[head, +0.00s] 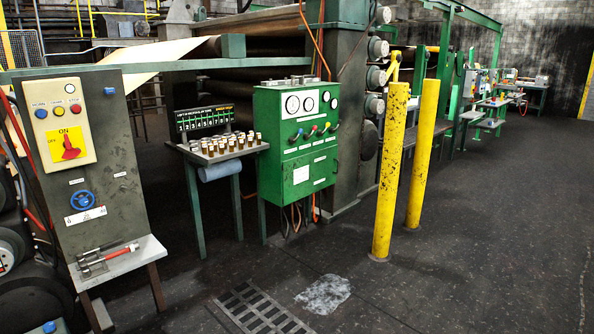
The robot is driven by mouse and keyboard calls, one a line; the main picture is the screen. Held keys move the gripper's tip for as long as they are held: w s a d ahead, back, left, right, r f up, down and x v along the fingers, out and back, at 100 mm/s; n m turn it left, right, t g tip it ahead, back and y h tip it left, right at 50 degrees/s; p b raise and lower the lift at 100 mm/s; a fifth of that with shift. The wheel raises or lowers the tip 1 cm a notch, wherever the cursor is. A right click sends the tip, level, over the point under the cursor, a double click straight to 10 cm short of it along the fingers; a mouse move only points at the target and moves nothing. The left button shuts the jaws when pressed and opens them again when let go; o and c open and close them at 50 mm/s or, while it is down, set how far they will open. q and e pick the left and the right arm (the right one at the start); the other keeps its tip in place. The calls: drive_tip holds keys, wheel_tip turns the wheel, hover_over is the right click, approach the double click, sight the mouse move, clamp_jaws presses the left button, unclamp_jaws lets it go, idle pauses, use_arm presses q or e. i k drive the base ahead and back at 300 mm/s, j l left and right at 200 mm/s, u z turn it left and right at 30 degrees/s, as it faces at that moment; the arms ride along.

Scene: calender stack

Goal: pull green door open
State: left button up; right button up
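I cannot tell for sure which panel is the green door. Neither of my grippers is in view.
Two yellow posts (391,170) stand right of the cabinet. A grey control panel (90,150) with a shelf stands at the left. A small table (222,152) with several bottles is left of the cabinet. The dark floor (480,240) at right is clear.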

sight(303, 176)
drive_tip(key=i, duration=2.75)
drive_tip(key=j+u, duration=0.05)
